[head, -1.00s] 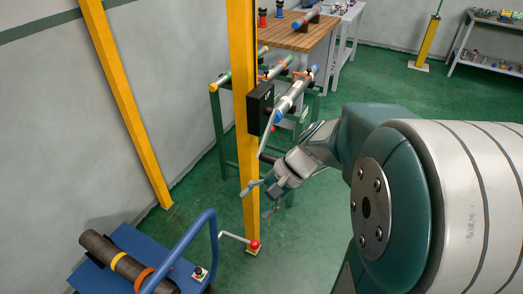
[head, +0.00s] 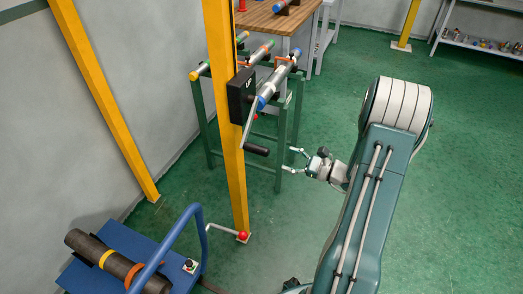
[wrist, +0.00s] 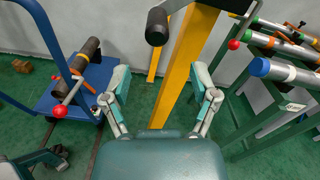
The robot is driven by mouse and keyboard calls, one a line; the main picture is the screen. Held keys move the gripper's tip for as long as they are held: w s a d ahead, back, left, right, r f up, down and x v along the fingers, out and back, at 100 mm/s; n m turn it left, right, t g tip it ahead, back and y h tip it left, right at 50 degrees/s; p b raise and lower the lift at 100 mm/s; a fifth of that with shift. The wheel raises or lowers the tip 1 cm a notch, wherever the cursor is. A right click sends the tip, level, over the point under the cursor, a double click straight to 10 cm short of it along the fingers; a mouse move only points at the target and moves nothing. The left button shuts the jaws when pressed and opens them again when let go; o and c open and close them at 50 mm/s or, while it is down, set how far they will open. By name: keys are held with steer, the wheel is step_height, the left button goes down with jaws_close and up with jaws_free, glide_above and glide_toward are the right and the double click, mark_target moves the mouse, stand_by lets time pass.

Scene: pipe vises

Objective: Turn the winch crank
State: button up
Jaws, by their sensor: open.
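The winch is a black box (head: 241,96) on a yellow post (head: 222,60). Its grey crank arm (head: 249,122) slants down to a black handle (head: 257,151). In the wrist view the dark handle (wrist: 157,27) shows end-on at the top, in front of the post (wrist: 184,70). My gripper (head: 288,160) is open and empty, to the right of the handle and apart from it in the head view. In the wrist view its two fingers (wrist: 160,74) stand wide apart, with the handle above and beyond them.
A blue cart (head: 118,243) carrying a dark pipe (head: 117,259) stands at the lower left. A red-knobbed lever (head: 242,237) sits by the post's foot. A green stand (head: 280,130) with pipes is behind the winch. Green floor (head: 440,170) is open to the right.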

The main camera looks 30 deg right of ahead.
mark_target(260, 151)
steer(key=x, duration=0.9)
steer(key=shift+w+a, duration=0.15)
steer(key=shift+a, duration=0.1)
jaws_close()
